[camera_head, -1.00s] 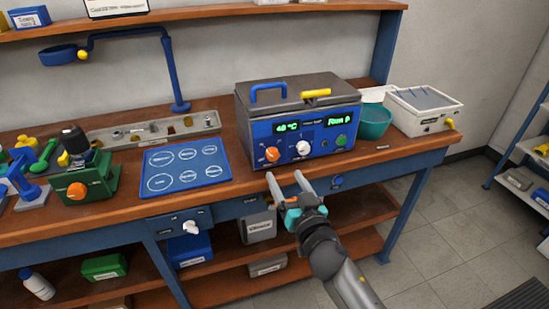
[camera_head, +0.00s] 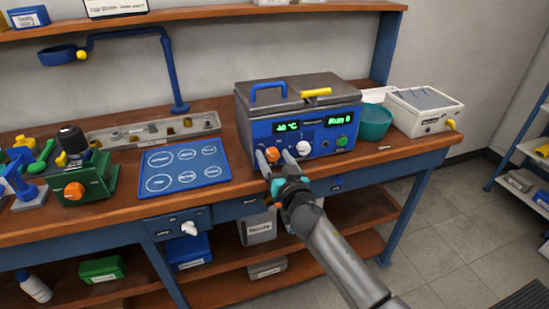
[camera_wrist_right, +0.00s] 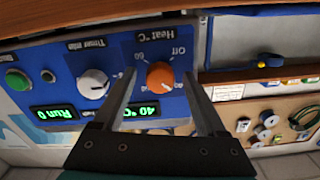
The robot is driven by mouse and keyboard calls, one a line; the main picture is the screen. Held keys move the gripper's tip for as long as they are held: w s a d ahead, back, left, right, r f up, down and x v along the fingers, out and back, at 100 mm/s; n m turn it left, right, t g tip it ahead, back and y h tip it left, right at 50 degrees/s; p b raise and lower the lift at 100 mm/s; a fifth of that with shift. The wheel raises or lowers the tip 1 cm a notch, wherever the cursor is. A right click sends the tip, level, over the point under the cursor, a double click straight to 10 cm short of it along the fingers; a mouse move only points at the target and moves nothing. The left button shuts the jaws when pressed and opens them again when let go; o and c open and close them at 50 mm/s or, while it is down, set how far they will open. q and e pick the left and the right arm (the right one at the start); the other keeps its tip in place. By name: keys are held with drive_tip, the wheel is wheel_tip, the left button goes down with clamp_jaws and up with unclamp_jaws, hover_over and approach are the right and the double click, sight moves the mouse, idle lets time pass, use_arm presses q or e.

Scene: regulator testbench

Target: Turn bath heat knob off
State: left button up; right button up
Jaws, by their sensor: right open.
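The bath (camera_head: 300,112) is a blue-fronted box with a grey lid on the bench. Its orange heat knob (camera_head: 271,153) is at the lower left of the front panel. In the right wrist view, where the panel looks upside down, the orange knob (camera_wrist_right: 160,75) sits under the "Heat °C" label, with "Off" and "60" marked around it. My right gripper (camera_head: 274,158) is open in front of the panel. Its two fingers stand on either side of the knob. I cannot tell whether they touch it. My left gripper is not in view.
A white timer knob (camera_head: 304,148) is just right of the fingers, and a green button (camera_head: 341,142) is further right. Green displays read 40 °C and Run 0. A blue mat (camera_head: 185,165) lies left of the bath; a teal bowl (camera_head: 374,122) stands right.

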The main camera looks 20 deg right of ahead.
clamp_jaws()
idle(0.5)
drive_tip(key=n, duration=0.4)
drive_tip(key=shift+n, duration=0.4)
drive_tip(key=n, duration=0.4)
drive_tip(key=shift+n, duration=0.3)
drive_tip(key=n, duration=0.4)
drive_tip(key=shift+n, duration=0.3)
drive_tip(key=shift+a+n, duration=0.1)
drive_tip(key=shift+n, duration=1.8)
